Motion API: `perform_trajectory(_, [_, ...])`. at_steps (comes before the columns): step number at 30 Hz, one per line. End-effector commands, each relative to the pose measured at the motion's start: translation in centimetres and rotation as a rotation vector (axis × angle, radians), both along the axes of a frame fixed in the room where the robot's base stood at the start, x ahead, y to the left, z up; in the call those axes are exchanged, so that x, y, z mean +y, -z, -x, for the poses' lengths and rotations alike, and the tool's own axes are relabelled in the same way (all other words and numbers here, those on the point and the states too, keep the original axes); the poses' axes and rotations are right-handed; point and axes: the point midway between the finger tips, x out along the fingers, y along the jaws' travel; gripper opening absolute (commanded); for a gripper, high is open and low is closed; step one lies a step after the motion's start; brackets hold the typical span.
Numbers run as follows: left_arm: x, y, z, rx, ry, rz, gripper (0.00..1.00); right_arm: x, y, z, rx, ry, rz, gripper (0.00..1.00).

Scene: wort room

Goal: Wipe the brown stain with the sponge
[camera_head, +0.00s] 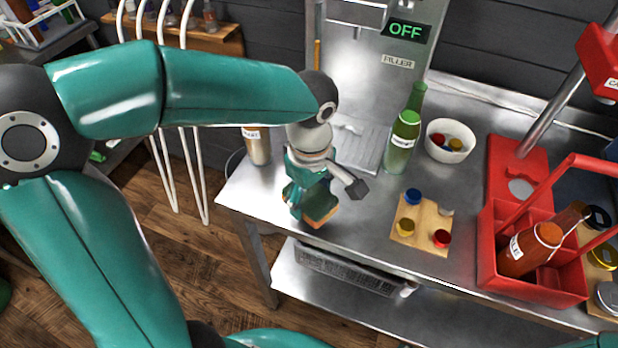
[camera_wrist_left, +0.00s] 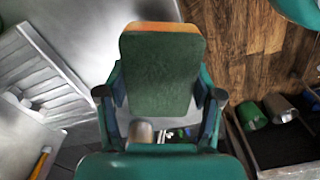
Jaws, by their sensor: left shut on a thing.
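The sponge (camera_head: 319,213) has a green face and an orange-yellow side. My left gripper (camera_head: 322,200) is shut on it near the front left of the steel table (camera_head: 375,263). In the left wrist view the sponge (camera_wrist_left: 162,75) sits between the two fingers of the gripper (camera_wrist_left: 160,95). I cannot tell whether the sponge touches the table top. I see no brown stain in either view; the arm, gripper and sponge hide part of the table. My right gripper is not in view.
A steel cup (camera_head: 257,150) stands left of the gripper, and a green bottle (camera_head: 400,150) to its right near the filler (camera_head: 372,70). A white bowl (camera_head: 436,151), a cap board (camera_head: 424,226) and a red crate (camera_head: 530,284) stand farther right. The table's front edge is close.

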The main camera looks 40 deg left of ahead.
Motion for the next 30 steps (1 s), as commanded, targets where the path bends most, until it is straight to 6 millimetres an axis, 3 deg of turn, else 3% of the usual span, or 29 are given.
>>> perform_trajectory(9, [-0.1, -2.8, -0.1, -0.002, 0.003, 0.000, 0.28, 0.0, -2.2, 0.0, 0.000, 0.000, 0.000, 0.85])
perform_trajectory(30, [-0.1, -2.8, -0.1, -0.001, 0.003, 0.000, 0.28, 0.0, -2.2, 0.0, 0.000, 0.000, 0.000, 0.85])
